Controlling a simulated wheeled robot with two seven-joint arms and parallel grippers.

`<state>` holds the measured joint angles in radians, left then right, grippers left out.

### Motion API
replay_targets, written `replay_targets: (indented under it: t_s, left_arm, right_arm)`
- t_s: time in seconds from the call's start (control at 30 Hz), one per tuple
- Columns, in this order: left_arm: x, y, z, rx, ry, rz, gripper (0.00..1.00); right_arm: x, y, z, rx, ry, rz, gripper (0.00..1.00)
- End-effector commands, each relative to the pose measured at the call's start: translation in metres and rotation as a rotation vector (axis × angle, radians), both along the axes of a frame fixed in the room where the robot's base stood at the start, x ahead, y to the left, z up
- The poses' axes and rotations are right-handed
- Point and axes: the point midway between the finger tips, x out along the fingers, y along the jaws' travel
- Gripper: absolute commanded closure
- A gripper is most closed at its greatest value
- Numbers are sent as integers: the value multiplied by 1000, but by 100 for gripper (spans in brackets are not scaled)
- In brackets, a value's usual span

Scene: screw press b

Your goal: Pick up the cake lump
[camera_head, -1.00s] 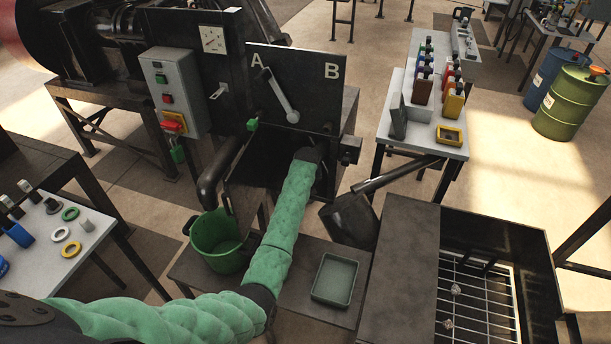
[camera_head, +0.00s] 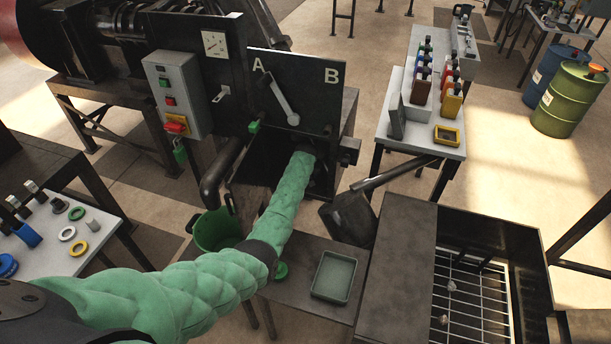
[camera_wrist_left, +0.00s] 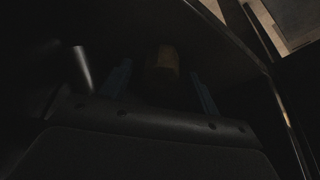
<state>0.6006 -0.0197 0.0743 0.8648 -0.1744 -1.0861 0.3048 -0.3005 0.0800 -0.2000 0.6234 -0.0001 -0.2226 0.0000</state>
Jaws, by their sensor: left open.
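The brownish lump (camera_wrist_left: 163,62), which looks like the cake lump, shows in the dark left wrist view, ahead of my palm and between the two fingers. My left gripper (camera_wrist_left: 160,88) is open, with a bluish finger on each side of the lump. I cannot tell whether either finger touches it. In the head view my green-sleeved left arm reaches into the dark opening of the press (camera_head: 262,170), below the panel marked A and B. The gripper and the lump are hidden there. My right gripper is not in view.
A lever (camera_head: 282,100) sits on the A/B panel. A green bucket (camera_head: 212,232) and a grey-green tray (camera_head: 334,276) stand below the opening. A dark long-handled scoop (camera_head: 350,218) is right of my arm. A barred grate (camera_head: 470,300) holds small lumps.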

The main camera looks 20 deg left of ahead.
Motion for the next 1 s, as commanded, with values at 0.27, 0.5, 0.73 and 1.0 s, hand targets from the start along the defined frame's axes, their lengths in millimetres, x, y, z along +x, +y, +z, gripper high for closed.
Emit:
replay_targets:
  t_s: [0.27, 0.5, 0.73, 1.0]
  left_arm:
    - [1, 1, -3, 0, 0, 0, 38]
    - [1, 1, -3, 0, 0, 1, 78]
    - [1, 1, -3, 0, 0, 1, 87]
    - [1, 0, 3, 0, -1, 1, 87]
  right_arm:
    - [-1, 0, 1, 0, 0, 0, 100]
    - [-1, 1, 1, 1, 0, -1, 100]
    - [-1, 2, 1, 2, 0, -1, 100]
    - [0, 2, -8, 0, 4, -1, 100]
